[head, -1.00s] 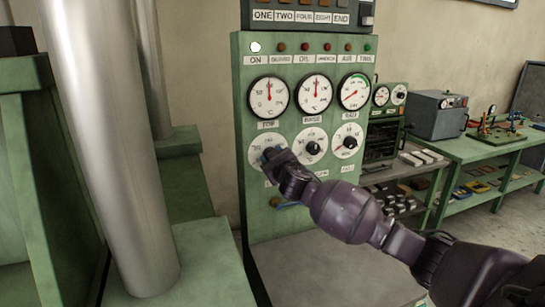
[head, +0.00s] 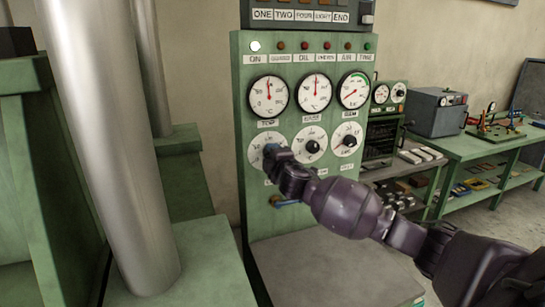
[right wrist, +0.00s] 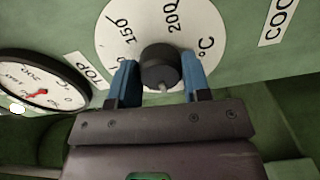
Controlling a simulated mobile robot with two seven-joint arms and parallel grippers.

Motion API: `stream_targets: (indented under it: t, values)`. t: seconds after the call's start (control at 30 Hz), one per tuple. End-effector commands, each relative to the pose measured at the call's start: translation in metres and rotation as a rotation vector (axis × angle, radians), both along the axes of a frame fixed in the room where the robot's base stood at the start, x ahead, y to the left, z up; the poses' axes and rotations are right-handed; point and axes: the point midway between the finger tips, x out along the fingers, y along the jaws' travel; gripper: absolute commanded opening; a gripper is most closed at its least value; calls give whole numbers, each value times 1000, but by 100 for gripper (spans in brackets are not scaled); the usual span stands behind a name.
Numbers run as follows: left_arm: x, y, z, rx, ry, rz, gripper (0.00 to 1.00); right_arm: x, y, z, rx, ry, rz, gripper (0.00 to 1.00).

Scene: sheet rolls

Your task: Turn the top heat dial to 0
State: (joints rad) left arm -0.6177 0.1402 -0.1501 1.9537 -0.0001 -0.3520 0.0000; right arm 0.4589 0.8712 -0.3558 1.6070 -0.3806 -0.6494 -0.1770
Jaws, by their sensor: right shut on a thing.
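The top heat dial is a white round face (head: 256,151) below the left gauge on the green panel. In the right wrist view the dial face (right wrist: 205,22) shows 150, 200 and °C, with a TOP label (right wrist: 87,72) at its left. Its black knob (right wrist: 158,66) sits between the blue fingers of my right gripper (right wrist: 160,68), which is shut on it. A pale mark on the knob's rim points toward my gripper's palm. The scale on that side is hidden by the gripper. In the head view my right gripper (head: 271,152) covers the knob. My left gripper is not in view.
Two more dials with black knobs (head: 311,146) (head: 347,140) stand close to the right. Three gauges (head: 316,93) and a row of lamps sit above. A grey ledge (head: 335,265) juts out beneath the panel.

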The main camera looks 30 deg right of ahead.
Motion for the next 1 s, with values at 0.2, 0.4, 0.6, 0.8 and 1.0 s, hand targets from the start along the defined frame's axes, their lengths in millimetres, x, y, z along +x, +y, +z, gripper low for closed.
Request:
stream_targets:
  t: [0.2,0.4,0.6,0.8,1.0]
  values:
    - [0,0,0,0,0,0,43,0,0,1,-197,47,1,20]
    - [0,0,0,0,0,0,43,0,0,1,-354,85,2,20]
    - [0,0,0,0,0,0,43,0,0,1,-470,113,1,20]
    - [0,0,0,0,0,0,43,0,1,0,-538,129,2,20]
    - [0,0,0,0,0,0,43,0,1,0,-565,136,2,20]
